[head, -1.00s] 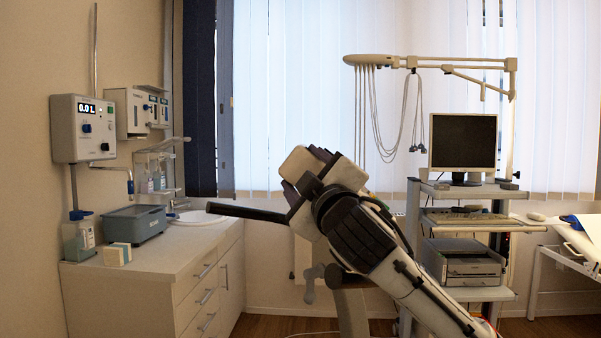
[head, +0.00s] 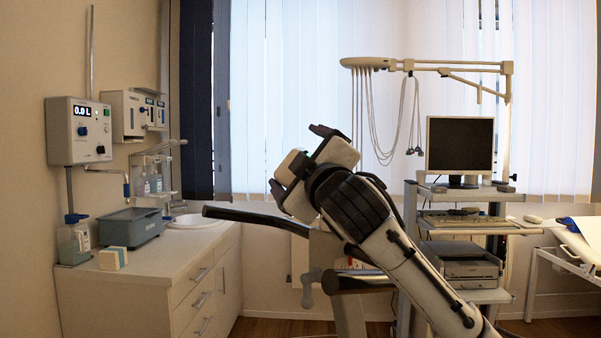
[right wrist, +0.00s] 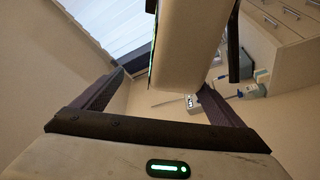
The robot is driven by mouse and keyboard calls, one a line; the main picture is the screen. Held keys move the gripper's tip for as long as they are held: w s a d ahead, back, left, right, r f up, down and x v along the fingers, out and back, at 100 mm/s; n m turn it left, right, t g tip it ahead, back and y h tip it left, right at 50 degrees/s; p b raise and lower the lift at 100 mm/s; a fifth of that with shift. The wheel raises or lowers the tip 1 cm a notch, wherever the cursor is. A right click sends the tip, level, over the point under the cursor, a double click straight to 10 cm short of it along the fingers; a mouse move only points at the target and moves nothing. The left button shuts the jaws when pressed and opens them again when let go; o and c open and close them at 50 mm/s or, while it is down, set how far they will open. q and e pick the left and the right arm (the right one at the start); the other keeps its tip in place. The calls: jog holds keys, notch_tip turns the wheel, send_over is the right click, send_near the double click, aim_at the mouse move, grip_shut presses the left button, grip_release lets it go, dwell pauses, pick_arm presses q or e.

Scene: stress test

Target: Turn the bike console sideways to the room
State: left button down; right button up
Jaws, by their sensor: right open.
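The bike console (head: 288,166), a cream box, shows partly behind my right gripper (head: 300,160) in the head view. My gripper and forearm hide much of it. In the right wrist view the console (right wrist: 192,42) is large and cream, with a green-lit edge on its left side. It stands between and beyond the two dark fingers of my right gripper (right wrist: 163,85), which are open. A gap shows between the left finger and the console. A dark handlebar (head: 255,215) reaches left below the console. My left gripper is not in view.
A counter (head: 150,268) with a blue-grey box (head: 131,227) and a sink stands at the left. A cart with a monitor (head: 460,145) and a printer (head: 463,263) stands at the right, under a cable arm (head: 430,66). A white table (head: 570,250) is at the far right.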

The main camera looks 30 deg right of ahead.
jog(key=shift+o, duration=0.8)
jog(key=shift+t, duration=0.3)
notch_tip(320, 180, up, 7)
jog(key=shift+s+d+f, duration=0.15)
jog(key=shift+f, duration=0.05)
jog(key=shift+s+r, duration=0.1)
jog(key=shift+r, duration=0.35)
jog(key=shift+g, duration=0.6)
jog(key=f, duration=0.1)
jog(key=w+f, duration=0.1)
jog(key=f, duration=0.1)
jog(key=w+f, duration=0.1)
jog(key=f, duration=0.1)
jog(key=shift+a+f, duration=0.15)
jog(key=shift+a, duration=0.15)
jog(key=shift+c, duration=0.4)
jog(key=shift+s+a, duration=0.15)
jog(key=shift+s, duration=0.1)
jog(key=shift+c, duration=0.4)
jog(key=shift+s+a+f, duration=0.2)
jog(key=shift+s, duration=0.5)
jog(key=a+f+b+v, duration=0.1)
jog(key=b+v, duration=0.1)
jog(key=v, duration=0.8)
jog(key=shift+f+b, duration=0.25)
jog(key=shift+b, duration=0.15)
jog(key=shift+w, duration=0.15)
